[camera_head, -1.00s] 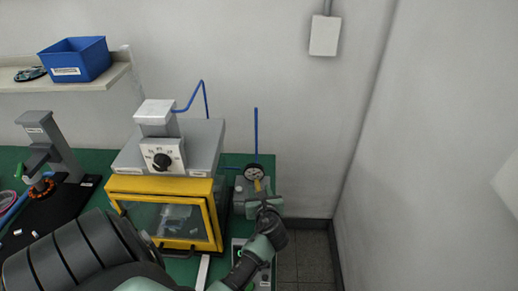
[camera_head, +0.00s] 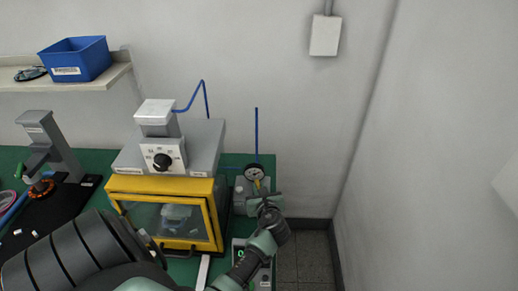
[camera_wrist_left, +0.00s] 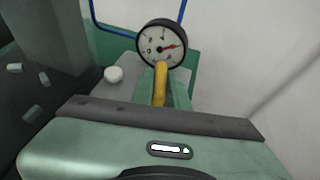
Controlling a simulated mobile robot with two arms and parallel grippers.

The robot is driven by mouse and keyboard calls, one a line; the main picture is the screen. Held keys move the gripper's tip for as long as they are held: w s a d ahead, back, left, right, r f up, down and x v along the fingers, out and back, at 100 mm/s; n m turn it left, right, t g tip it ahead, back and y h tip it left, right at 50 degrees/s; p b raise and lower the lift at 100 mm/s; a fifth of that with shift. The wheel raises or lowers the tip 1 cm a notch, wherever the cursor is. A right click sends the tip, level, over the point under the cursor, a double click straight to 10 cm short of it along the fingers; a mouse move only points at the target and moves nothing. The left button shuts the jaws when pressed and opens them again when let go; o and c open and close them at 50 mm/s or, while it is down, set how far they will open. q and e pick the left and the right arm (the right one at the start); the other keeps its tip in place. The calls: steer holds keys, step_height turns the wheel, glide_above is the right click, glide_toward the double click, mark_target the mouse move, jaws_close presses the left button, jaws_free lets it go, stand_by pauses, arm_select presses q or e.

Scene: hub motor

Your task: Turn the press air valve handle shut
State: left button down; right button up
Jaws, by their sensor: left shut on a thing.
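The yellow valve handle (camera_head: 258,184) is just below the round pressure gauge (camera_head: 254,173) on a grey block at the bench's right end. My left gripper (camera_head: 264,203) is at the handle. In the left wrist view, the handle (camera_wrist_left: 160,84) points from under the gauge (camera_wrist_left: 162,44) toward me, between the pale green fingers (camera_wrist_left: 162,96). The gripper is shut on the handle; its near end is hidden. The gauge has a red needle. My right gripper is out of view.
The yellow-framed press (camera_head: 163,187) with a clear front stands just left of the valve. A blue hose (camera_head: 256,130) rises behind the gauge. Right of the bench is open floor.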

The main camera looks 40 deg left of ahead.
arm_select(q)
steer(key=n+g+y, duration=0.1)
steer(key=g, duration=0.1)
steer(key=n+g+b, duration=0.1)
steer(key=n, duration=0.1)
steer(key=shift+w+d+f+n+g+y+b, duration=0.1)
steer(key=shift+w+d+n+g+y+b, duration=0.05)
steer(key=shift+w+n+g+y+b, duration=0.2)
steer(key=n+g, duration=0.1)
steer(key=g+b, duration=0.1)
steer(key=n+g+y+b, duration=0.1)
steer(key=shift+w+f+n, duration=0.1)
steer(key=shift+w+n, duration=0.15)
steer(key=shift+n, duration=0.1)
steer(key=n+g+b, duration=0.2)
steer(key=b, duration=0.1)
steer(key=n+g+b, duration=0.2)
steer(key=g+b, duration=0.1)
steer(key=n+g+h+b, duration=0.1)
steer(key=n+g+b, duration=0.1)
steer(key=b, duration=0.1)
steer(key=shift+w+f, duration=0.1)
steer(key=shift+w, duration=0.3)
steer(key=shift+r+n+g+h+b, duration=0.2)
steer(key=shift+n+g+h+b, duration=0.4)
steer(key=shift+g+b, duration=0.2)
steer(key=c, duration=1.4)
jaws_free()
steer(key=shift+a, duration=0.2)
